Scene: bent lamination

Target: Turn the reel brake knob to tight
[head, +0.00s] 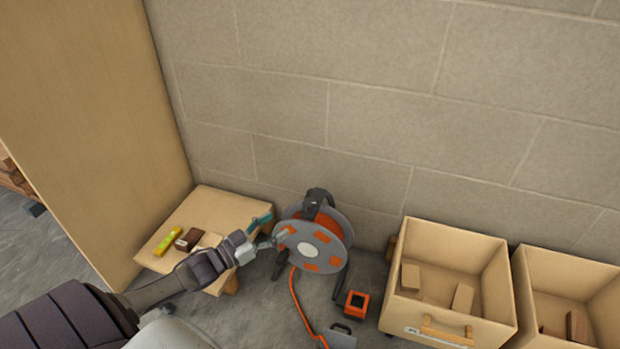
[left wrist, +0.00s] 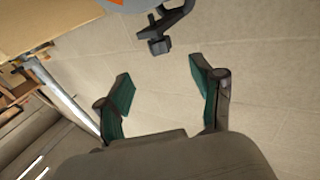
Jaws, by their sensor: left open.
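The cable reel (head: 322,246) is a grey disc with orange patches and a pale hub, standing on the floor by the wall. A dark part (head: 318,199) sits at its top; I cannot tell whether this is the brake knob. My left gripper (head: 267,232) is open beside the reel's left edge, its teal fingers apart. In the left wrist view the open gripper (left wrist: 162,85) has nothing between its fingers. A dark bar with a blocky end (left wrist: 160,46) shows beyond the fingertips, with an edge of the reel (left wrist: 112,2) at the top. My right gripper is out of view.
A low wooden table (head: 190,213) with a yellow level (head: 168,241) and brown blocks lies under my left arm. Wooden bins (head: 497,290) stand at right.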

